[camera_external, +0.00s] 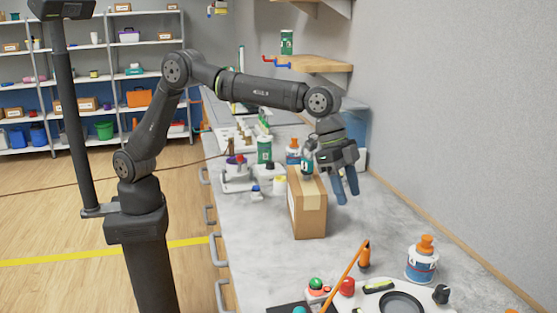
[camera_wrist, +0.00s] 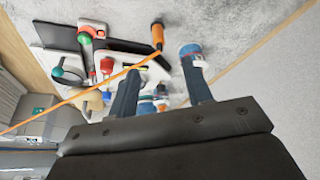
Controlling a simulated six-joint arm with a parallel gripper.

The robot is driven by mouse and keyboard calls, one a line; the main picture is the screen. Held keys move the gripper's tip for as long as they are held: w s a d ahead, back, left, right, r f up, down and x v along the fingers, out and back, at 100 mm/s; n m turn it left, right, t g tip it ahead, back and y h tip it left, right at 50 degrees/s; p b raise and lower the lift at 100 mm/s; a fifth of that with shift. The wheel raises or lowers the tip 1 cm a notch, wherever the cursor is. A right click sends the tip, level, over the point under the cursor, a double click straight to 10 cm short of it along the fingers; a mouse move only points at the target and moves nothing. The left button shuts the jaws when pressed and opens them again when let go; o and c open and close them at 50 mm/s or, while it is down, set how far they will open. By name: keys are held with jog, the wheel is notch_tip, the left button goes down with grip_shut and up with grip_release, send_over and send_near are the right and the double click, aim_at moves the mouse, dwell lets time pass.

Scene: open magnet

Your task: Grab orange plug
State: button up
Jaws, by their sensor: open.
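The orange plug (camera_external: 364,257), an orange piece with a dark end, stands on the grey worktop near the front. An orange cord or rod meets its top; I cannot tell whether they are joined. In the wrist view the orange plug (camera_wrist: 157,34) shows at the top middle, beyond the fingertips. My gripper (camera_external: 348,198) hangs above the worktop, behind and above the plug, with its fingers pointing down. In the wrist view my gripper (camera_wrist: 160,66) has its two dark fingers apart and nothing between them. The plug is clear of the fingers.
A white-and-blue bottle with an orange cap (camera_external: 421,265) stands right of the plug. A cardboard box (camera_external: 308,212) stands beside my gripper, on the left. Boards with coloured knobs and a black ring (camera_external: 402,303) lie in front. Bare worktop lies between box and plug.

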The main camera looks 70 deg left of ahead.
send_near(364, 264)
jog(key=f, duration=0.1)
jog(key=w+f, duration=0.1)
jog(key=f, duration=0.1)
jog(key=shift+w+a+f, duration=0.1)
jog(key=shift+w+f, duration=0.05)
jog(key=shift+w, duration=0.15)
jog(key=shift+d+x, duration=0.15)
jog(key=shift+x, duration=1.2)
jog(key=shift+d+x, duration=0.2)
jog(key=shift+x, duration=1.15)
jog(key=c, duration=1)
